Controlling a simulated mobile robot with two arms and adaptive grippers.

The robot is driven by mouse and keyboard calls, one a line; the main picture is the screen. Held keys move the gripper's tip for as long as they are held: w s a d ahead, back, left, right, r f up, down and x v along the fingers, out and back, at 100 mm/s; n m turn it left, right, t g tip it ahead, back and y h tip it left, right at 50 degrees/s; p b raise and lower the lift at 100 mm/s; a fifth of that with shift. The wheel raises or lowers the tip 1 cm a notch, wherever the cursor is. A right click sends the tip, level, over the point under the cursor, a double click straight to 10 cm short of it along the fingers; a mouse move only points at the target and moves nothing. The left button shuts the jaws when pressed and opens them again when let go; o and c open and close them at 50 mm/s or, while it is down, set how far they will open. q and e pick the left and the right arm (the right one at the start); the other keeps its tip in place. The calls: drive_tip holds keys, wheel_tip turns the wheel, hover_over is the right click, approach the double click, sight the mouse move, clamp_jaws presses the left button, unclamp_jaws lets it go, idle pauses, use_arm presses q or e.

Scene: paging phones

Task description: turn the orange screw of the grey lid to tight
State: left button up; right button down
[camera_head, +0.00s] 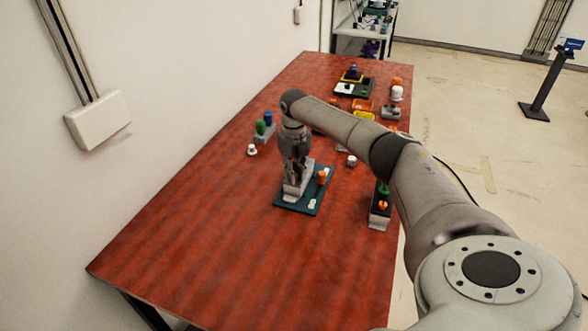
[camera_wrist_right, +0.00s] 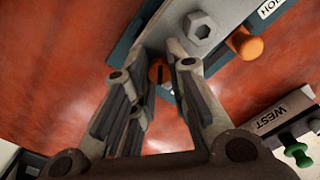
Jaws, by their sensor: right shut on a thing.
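The orange screw (camera_wrist_right: 158,72) of the grey lid shows in the right wrist view as a small orange head with a dark slot. My right gripper (camera_wrist_right: 162,68) is shut on it, with one finger on each side. The grey lid (camera_wrist_right: 228,14) carries a grey hex bolt (camera_wrist_right: 200,27) beside the fingers. In the head view my right gripper (camera_head: 295,178) points down at the teal board (camera_head: 290,206), and hides the screw and much of the lid. A larger orange knob (camera_wrist_right: 245,43) stands beside the lid; it also shows in the head view (camera_head: 322,177). My left gripper is out of view.
A holder with green and blue pegs (camera_head: 264,135) stands at the back left. The red table (camera_head: 200,240) is clear in front and left.

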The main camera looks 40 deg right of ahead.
drive_tip(key=m+p, duration=0.1)
drive_tip(key=m, duration=0.2)
drive_tip(key=shift+r+m, duration=0.1)
drive_tip(key=shift+m, duration=0.2)
drive_tip(key=shift+m+p, duration=0.65)
drive_tip(key=shift+m, duration=1.05)
drive_tip(key=c, duration=1.6)
unclamp_jaws()
wheel_tip(320, 180, up, 12)
drive_tip(key=shift+f, duration=0.1)
